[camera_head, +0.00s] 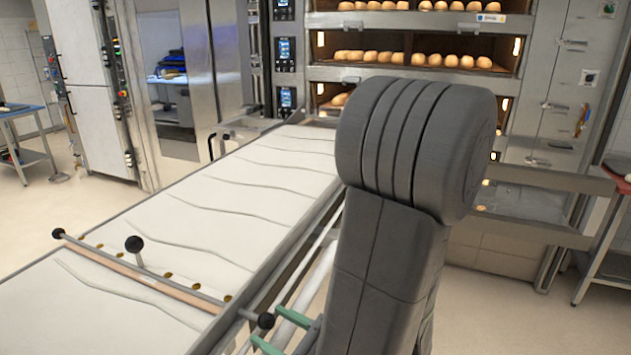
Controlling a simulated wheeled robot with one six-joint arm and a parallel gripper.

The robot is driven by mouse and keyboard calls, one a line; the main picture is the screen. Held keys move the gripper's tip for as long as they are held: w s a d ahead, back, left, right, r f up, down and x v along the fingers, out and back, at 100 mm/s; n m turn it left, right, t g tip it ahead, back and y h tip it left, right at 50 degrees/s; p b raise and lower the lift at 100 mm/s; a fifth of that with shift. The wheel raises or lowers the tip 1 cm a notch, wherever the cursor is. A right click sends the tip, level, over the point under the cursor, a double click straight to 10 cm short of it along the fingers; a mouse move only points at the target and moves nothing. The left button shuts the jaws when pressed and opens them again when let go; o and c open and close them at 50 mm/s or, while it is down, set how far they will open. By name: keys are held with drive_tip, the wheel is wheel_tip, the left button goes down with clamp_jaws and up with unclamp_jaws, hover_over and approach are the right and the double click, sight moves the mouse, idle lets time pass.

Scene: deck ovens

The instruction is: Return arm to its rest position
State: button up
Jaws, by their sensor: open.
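My arm rises in the foreground at the right of centre and hides part of the oven front behind it. My gripper (265,324) shows low in the picture, left of the arm, as two pale green fingers pointing left. The fingers are apart, so it is open, with nothing visibly held. A black knob (265,320) at the near end of the loader's crossbar shows between the fingertips. I cannot tell whether the fingers touch it.
The long white loader belt (250,205) runs from lower left toward the ovens, with a crossbar (140,272) over it. The deck oven (413,20) holds several bread rolls. A side table (22,113) stands at far left. Floor (490,315) is clear at lower right.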

sight(272, 316)
drive_tip(key=shift+w+a, duration=0.25)
drive_tip(key=shift+a, duration=0.1)
idle(0.4)
drive_tip(key=shift+v, duration=5.9)
drive_tip(key=shift+x, duration=6.75)
drive_tip(key=shift+w, duration=0.2)
drive_tip(key=shift+w+d, duration=0.35)
drive_tip(key=shift+w, duration=0.4)
drive_tip(key=shift+s, duration=0.1)
